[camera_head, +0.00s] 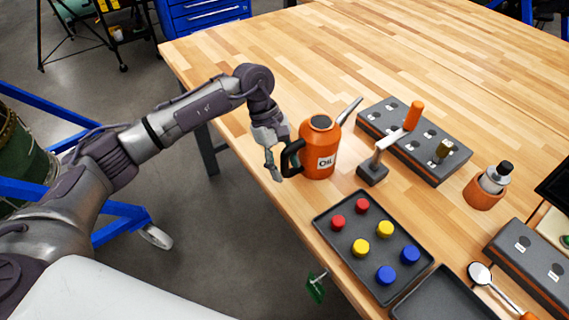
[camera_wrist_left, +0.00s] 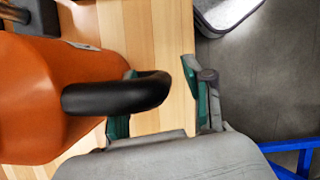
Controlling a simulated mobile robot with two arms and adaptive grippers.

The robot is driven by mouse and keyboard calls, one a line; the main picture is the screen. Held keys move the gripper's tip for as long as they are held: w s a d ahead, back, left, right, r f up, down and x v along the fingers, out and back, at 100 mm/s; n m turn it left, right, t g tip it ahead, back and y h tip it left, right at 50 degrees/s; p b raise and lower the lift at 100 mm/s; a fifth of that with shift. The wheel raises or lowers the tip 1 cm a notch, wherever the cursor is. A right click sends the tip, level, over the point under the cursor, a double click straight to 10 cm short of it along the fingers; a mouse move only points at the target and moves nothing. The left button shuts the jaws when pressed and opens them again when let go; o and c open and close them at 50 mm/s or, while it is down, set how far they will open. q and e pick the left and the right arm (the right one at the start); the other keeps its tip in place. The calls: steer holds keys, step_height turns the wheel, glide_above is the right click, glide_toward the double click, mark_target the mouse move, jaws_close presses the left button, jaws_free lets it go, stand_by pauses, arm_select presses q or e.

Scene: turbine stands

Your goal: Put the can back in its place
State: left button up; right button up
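The orange oil can (camera_head: 318,150), labelled OIL, stands upright on the wooden table near its left edge. Its spout points up to the right, and its black handle (camera_head: 290,157) faces left. In the left wrist view the can (camera_wrist_left: 40,100) fills the left side, and its handle (camera_wrist_left: 120,94) reaches between my fingers. My left gripper (camera_head: 273,172) is at the handle with its fingers apart. In the left wrist view my left gripper (camera_wrist_left: 158,85) has one finger partly behind the handle and the other beyond its outer end, with a gap there. My right gripper is not in view.
A dark tray (camera_head: 338,241) with red, yellow and blue caps lies in front of the can. An orange-handled tool (camera_head: 373,170) stands right of it, by a grey block with holes (camera_head: 368,125). The table's far part is clear.

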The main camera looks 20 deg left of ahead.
arm_select(q)
steer(key=shift+o, duration=0.8)
steer(key=shift+a+r, duration=0.1)
steer(key=shift+r, duration=0.1)
steer(key=p+v, duration=0.1)
steer(key=v, duration=0.5)
steer(key=shift+r, duration=0.25)
steer(key=shift+w+a, duration=0.1)
